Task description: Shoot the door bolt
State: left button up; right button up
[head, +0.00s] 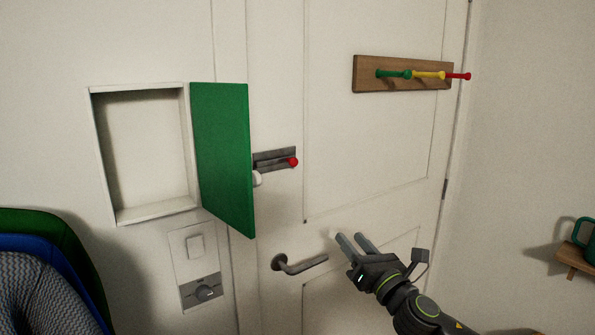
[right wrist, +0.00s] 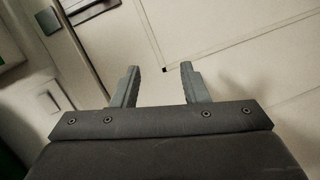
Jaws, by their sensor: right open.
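The door bolt (head: 275,161) is a grey metal slide with a red knob (head: 293,162) at its right end, mounted on the white door (head: 365,150) near its left edge. The open green cabinet door (head: 222,155) stands just left of the bolt and hides its left end. My right gripper (head: 349,238) is open and empty, below and to the right of the bolt, apart from it. In the right wrist view its two fingers (right wrist: 158,85) are spread with nothing between them. My left gripper is not in view.
A metal door handle (head: 300,264) sits below the bolt, left of my right gripper. A wooden peg rack (head: 402,88) is at the upper right. An empty wall niche (head: 145,150), a switch and a dial (head: 205,292) are at the left. A green mug (head: 585,240) stands at the far right.

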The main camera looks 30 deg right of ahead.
aim_at(295, 163)
jog(key=s+a+r+n+t+y, duration=0.25)
jog(key=a+r+n, duration=0.25)
jog(key=r, duration=0.3)
jog(key=shift+g+y, duration=0.25)
jog(key=shift+g, duration=0.1)
jog(key=p+x, duration=0.8)
jog(key=x, duration=0.8)
jog(key=shift+a+r, duration=0.1)
jog(key=shift+a, duration=0.05)
jog(key=shift+w, duration=0.45)
grip_shut()
